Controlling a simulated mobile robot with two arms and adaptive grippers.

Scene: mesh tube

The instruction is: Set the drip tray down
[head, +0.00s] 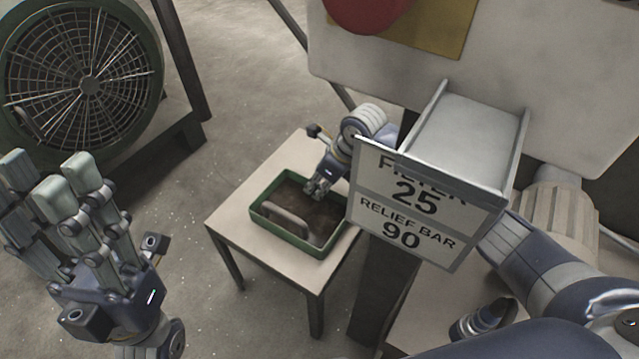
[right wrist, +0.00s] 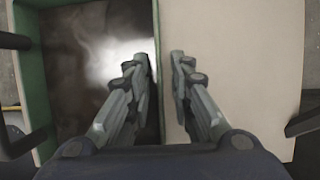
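The drip tray (head: 290,237) is a green, rectangular, shallow tray with dark brown contents. It sits flat on a small pale table (head: 240,215). My right gripper (head: 318,187) is at the tray's far right side. In the right wrist view its fingers (right wrist: 160,62) stand on either side of the tray's wall (right wrist: 157,25), one inside and one outside, with a visible gap between them. My left gripper (head: 50,185) is open and empty at the left, well away from the tray, its fingers pointing up.
A sign reading 25 and 90 (head: 405,215) hangs at the right, close to my right arm and hiding part of it and the tray's right end. A large green fan (head: 90,85) stands at the back left. Bare floor (head: 235,110) lies between fan and table.

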